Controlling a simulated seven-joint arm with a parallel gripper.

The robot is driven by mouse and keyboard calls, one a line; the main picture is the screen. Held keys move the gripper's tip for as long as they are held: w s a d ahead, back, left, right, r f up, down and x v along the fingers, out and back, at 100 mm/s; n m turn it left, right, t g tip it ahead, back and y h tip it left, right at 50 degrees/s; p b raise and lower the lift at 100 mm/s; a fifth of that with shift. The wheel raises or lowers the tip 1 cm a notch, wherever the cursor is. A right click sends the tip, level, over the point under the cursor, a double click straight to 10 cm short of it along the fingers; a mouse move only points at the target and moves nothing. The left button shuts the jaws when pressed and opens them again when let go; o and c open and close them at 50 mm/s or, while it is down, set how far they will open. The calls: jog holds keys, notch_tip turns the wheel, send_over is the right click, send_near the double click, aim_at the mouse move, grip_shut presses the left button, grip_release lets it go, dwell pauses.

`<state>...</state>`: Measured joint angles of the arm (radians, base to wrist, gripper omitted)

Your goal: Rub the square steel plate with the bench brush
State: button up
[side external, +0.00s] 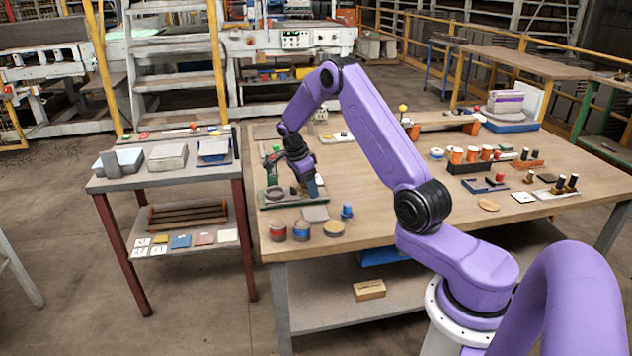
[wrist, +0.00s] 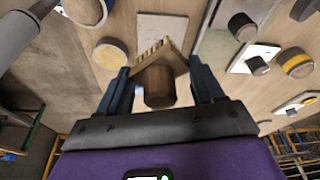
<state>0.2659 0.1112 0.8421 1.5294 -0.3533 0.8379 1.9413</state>
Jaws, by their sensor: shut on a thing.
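The bench brush (wrist: 158,75) is between the two dark blue fingers of my gripper (wrist: 163,90). Its round brown handle end faces the wrist camera and a row of pale bristles shows beyond it. A flat grey square, which looks like the square steel plate (wrist: 168,34), lies on the table just past the bristles in the wrist view. In the side view the plate (side external: 316,213) lies near the table's left front, and my gripper (side external: 303,172) is pointed down just behind it. I cannot tell whether the bristles touch the plate. The brush is mostly hidden in the side view.
Round tins (side external: 333,229) and a blue peg (side external: 347,211) stand close to the plate near the front edge. A green tray (side external: 283,197) lies to its left. Racks with spools (side external: 472,156) stand farther right.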

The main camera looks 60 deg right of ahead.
aim_at(308, 216)
jog(key=shift+w+a+m, duration=0.15)
jog(key=shift+a+m, duration=0.2)
jog(key=shift+m, duration=0.05)
jog(key=shift+f, duration=3.85)
jog(key=shift+d+f, duration=0.2)
jog(key=shift+c, duration=0.2)
jog(key=shift+s+d, duration=0.3)
jog(key=shift+s, duration=0.2)
jog(key=shift+s+d, duration=2.2)
jog(key=shift+w+a, duration=2.75)
jog(key=shift+a, duration=0.05)
jog(key=shift+r, duration=4.05)
